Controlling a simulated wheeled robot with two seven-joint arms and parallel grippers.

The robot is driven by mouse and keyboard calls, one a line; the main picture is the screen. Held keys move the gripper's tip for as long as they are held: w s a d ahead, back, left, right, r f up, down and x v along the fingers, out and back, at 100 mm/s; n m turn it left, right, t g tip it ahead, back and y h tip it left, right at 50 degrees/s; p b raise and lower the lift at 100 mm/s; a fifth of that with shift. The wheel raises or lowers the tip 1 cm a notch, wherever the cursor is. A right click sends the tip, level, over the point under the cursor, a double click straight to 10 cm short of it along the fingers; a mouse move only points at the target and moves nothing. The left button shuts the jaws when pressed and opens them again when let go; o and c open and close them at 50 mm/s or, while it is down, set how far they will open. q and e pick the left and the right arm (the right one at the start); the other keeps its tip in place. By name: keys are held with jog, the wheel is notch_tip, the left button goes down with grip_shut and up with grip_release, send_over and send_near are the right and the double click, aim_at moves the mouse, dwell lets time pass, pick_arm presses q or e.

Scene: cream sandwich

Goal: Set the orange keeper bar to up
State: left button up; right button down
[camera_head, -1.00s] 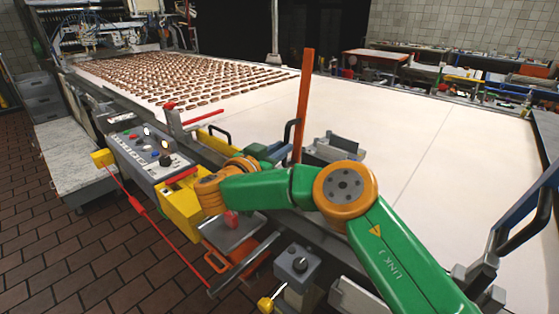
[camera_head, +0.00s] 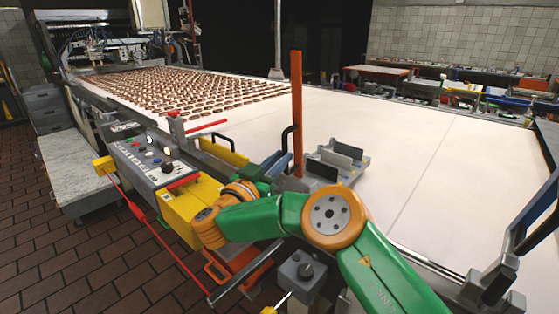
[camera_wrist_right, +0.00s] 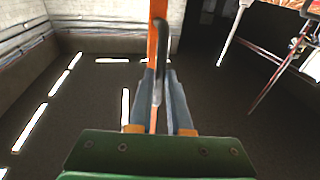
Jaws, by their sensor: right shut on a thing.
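The orange keeper bar (camera_head: 297,105) stands about upright at the near edge of the white belt, with a dark loop handle (camera_head: 287,142) on its left side. In the right wrist view the bar (camera_wrist_right: 158,12) rises upright beyond the fingers, with the handle (camera_wrist_right: 160,55) in front of it. My right gripper (camera_head: 274,168) is at the handle beside the bar's lower part. Its blue fingers (camera_wrist_right: 158,78) are shut on the handle in the wrist view. The bar's foot is partly hidden by the gripper and nearby fittings. My left gripper is not in view.
A control panel (camera_head: 150,158) and yellow box (camera_head: 185,207) stand left of my right arm. A grey bracket (camera_head: 343,160) sits right of the bar. A red rod (camera_head: 165,235) slants below the panel. The near belt (camera_head: 400,145) is bare; biscuits (camera_head: 190,90) cover its far part.

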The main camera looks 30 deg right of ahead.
jog(key=c, duration=0.8)
grip_release()
jog(key=shift+f, duration=0.1)
jog(key=shift+c, duration=0.2)
jog(key=b+v, duration=0.2)
jog(key=v, duration=0.5)
jog(key=shift+b, duration=0.3)
